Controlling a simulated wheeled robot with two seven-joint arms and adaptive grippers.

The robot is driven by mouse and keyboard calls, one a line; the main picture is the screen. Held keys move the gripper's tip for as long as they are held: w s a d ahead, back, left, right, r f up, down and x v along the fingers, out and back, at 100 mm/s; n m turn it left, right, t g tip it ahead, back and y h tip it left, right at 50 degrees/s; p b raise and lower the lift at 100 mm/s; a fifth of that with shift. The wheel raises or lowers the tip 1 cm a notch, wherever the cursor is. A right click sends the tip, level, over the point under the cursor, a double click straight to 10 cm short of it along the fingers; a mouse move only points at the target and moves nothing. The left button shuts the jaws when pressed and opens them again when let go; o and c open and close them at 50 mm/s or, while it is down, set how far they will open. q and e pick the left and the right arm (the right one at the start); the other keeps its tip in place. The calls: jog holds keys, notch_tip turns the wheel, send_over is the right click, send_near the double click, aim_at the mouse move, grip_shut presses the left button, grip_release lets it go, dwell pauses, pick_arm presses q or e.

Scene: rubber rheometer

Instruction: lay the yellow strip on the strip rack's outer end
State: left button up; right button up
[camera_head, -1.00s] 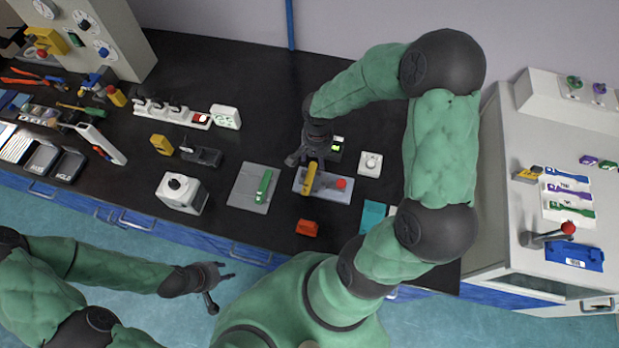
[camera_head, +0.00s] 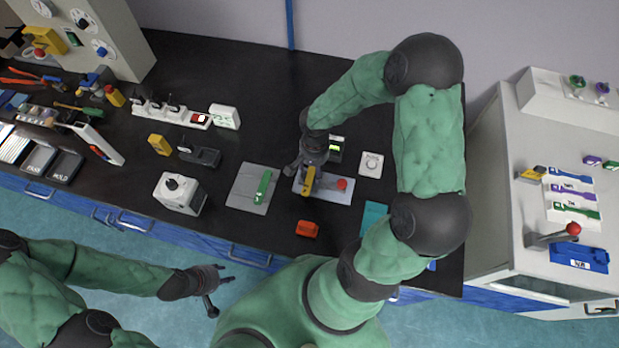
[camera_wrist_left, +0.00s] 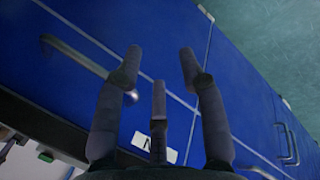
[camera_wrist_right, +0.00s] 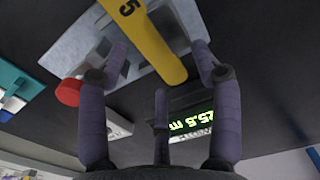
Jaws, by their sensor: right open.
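The yellow strip (camera_head: 309,181) lies on a grey plate (camera_head: 332,190) with a red knob. In the right wrist view the strip (camera_wrist_right: 148,35) shows a dark "5" and runs between my open fingers. My right gripper (camera_head: 304,166) is at its far end; contact cannot be told. My left gripper (camera_head: 222,282) is open and empty in front of the bench, facing the blue drawers in its wrist view. A white holder (camera_head: 553,196) with blue, purple and green pieces sits on the right-hand machine; I cannot tell if it is the strip rack.
A green piece lies on a grey plate (camera_head: 239,190) to the left. A red block (camera_head: 307,229) lies in front. A small display device (camera_head: 336,149) and a white knob box (camera_head: 371,164) stand close behind and right. Dark bench shows between them.

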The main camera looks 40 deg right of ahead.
jog(key=shift+f+b, duration=0.2)
jog(key=shift+b, duration=0.15)
dwell(0.5)
jog(key=c, duration=1.1)
